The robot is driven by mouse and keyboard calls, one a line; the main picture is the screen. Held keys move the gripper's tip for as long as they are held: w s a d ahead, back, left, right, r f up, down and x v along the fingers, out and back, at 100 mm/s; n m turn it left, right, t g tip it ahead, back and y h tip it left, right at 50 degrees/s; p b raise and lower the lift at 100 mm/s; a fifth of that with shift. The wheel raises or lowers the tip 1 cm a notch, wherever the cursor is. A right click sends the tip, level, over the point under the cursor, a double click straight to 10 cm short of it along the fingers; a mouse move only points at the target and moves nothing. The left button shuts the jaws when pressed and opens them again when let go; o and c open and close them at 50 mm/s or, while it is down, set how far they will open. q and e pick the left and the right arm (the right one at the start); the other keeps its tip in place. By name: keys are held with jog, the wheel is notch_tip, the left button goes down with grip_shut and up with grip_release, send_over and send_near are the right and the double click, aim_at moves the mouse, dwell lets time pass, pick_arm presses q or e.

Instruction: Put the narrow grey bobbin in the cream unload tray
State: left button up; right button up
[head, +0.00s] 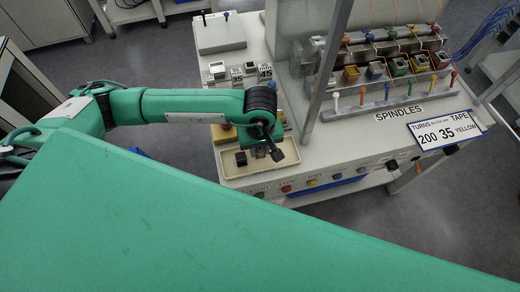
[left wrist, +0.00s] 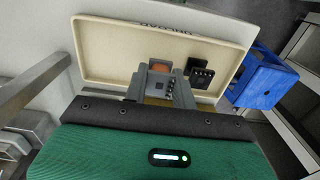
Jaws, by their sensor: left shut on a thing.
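The cream unload tray (head: 262,179) lies at the front left of the white bench. It also fills the upper part of the left wrist view (left wrist: 105,62), with its lettering upside down. My left gripper (head: 274,150) points down over the tray's right part and is shut on a small grey bobbin with a copper-brown top (left wrist: 160,68). The fingers hide part of the bobbin. I cannot tell whether it touches the tray floor. A black bobbin with pins (left wrist: 203,73) sits in the tray, beside the gripper and apart from it. My right gripper is not in view.
A row of spindles (head: 388,102) and coloured bobbins in holders (head: 375,70) stand at the right behind a grey post (head: 328,60). Labelled blocks (head: 250,70) stand behind my arm. Coloured buttons line the bench front.

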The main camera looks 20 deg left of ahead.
pick_arm(q)
notch_tip(320, 180, down, 2)
jog(key=shift+f, duration=0.1)
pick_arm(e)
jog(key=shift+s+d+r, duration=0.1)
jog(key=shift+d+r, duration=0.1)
pick_arm(q)
jog(key=shift+f, duration=0.2)
jog(key=o, duration=0.9)
jog(key=shift+o, duration=0.2)
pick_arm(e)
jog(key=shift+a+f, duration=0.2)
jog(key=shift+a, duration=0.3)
pick_arm(q)
jog(key=shift+r, duration=0.1)
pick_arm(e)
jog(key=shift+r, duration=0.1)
